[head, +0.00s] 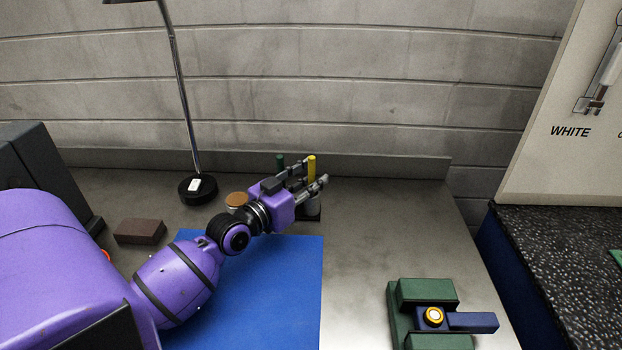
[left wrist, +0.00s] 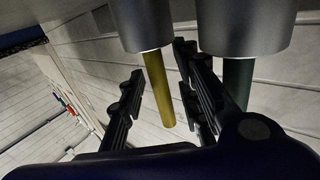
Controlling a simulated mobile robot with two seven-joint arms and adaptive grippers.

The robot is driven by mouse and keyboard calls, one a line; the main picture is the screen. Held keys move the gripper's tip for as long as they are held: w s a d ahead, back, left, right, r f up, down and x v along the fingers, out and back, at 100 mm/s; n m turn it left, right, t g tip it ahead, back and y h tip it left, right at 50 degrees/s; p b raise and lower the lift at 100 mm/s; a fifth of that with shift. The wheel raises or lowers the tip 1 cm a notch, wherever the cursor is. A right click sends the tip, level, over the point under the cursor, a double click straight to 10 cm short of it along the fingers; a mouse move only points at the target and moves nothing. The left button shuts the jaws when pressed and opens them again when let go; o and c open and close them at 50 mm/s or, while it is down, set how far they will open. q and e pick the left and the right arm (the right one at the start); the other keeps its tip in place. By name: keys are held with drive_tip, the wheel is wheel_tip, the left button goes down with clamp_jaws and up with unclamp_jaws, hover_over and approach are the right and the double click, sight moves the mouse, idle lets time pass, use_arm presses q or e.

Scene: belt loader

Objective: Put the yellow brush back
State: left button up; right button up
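The yellow brush (head: 311,166) shows as an upright yellow handle at the back of the steel table. Its lower end goes into a grey cylindrical cup (head: 312,205); the bristles are hidden. My left gripper (head: 314,172) is at the handle with its fingers apart. In the left wrist view, which looks inverted, the yellow handle (left wrist: 160,92) runs between the spread fingers, with gaps visible on both sides. A green handle (head: 280,160) stands just left of it, behind the gripper; it also shows in the left wrist view (left wrist: 237,82). My right gripper is in neither view.
A lamp (head: 198,189) and a round brown-topped object (head: 236,198) stand left of the gripper. A brown block (head: 140,231) lies beside the blue mat (head: 290,285). A green fixture (head: 425,291) sits front right. The table's right-middle is clear. A board marked WHITE (head: 545,165) stands at right.

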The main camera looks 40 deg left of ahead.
use_arm(q)
drive_tip(key=shift+r, duration=0.15)
drive_tip(key=s+a+b, duration=0.1)
drive_tip(key=s, duration=1.1)
drive_tip(key=shift+a, duration=0.2)
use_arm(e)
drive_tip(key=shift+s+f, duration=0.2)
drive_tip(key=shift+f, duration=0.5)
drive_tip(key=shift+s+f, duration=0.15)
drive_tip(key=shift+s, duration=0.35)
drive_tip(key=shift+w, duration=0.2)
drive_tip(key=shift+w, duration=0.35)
